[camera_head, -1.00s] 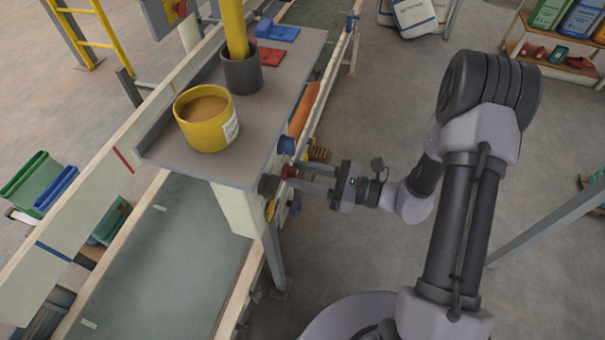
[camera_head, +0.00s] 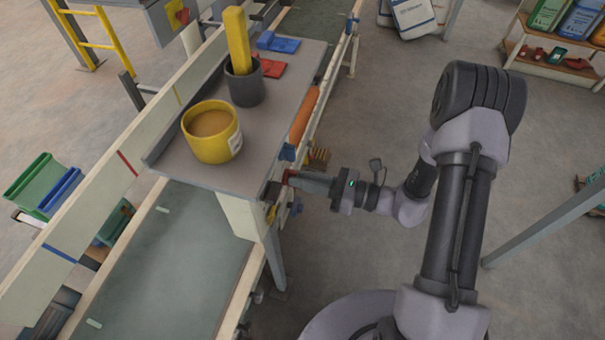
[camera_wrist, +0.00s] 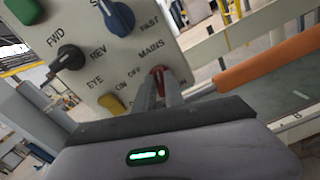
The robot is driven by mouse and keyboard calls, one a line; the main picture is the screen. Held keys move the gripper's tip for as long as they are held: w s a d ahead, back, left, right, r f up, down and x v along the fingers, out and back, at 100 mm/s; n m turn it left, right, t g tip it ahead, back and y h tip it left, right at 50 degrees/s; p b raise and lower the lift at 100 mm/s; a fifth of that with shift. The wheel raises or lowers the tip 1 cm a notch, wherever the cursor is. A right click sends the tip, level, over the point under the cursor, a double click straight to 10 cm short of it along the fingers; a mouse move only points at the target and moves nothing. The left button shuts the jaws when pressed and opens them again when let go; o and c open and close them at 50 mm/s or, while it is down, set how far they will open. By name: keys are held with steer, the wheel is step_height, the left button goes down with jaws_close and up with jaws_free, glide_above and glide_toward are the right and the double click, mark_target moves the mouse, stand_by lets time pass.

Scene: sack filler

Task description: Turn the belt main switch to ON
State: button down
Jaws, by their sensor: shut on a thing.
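The control panel (camera_wrist: 115,50) fills the upper left of the wrist view. A red knob (camera_wrist: 159,72) sits below the word MAINS; in the head view it is a small red spot at the panel. My gripper (camera_wrist: 161,84) is shut on this red knob, one finger on each side. The fingers hide most of the knob and the lettering around it, so I cannot tell its setting. In the head view my gripper (camera_head: 291,180) reaches the panel from the right.
In the wrist view, a black FWD/REV knob (camera_wrist: 69,58), a blue knob (camera_wrist: 120,17), a yellow knob (camera_wrist: 111,104) and a green button (camera_wrist: 24,10) surround the red one. An orange bar (camera_wrist: 262,68) lies to the right. A yellow tub (camera_head: 211,145) stands on the shelf above.

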steer(key=shift+w+f+m+p, duration=0.15)
steer(key=shift+m+p, duration=1.65)
steer(key=shift+m, duration=1.8)
steer(key=shift+s+f+m+p, duration=0.1)
steer(key=shift+m+p, duration=1.7)
steer(key=shift+m, duration=1.8)
steer(key=c, duration=1.4)
jaws_free()
steer(key=shift+d, duration=0.1)
steer(key=shift+c, duration=0.2)
steer(key=shift+w, duration=0.1)
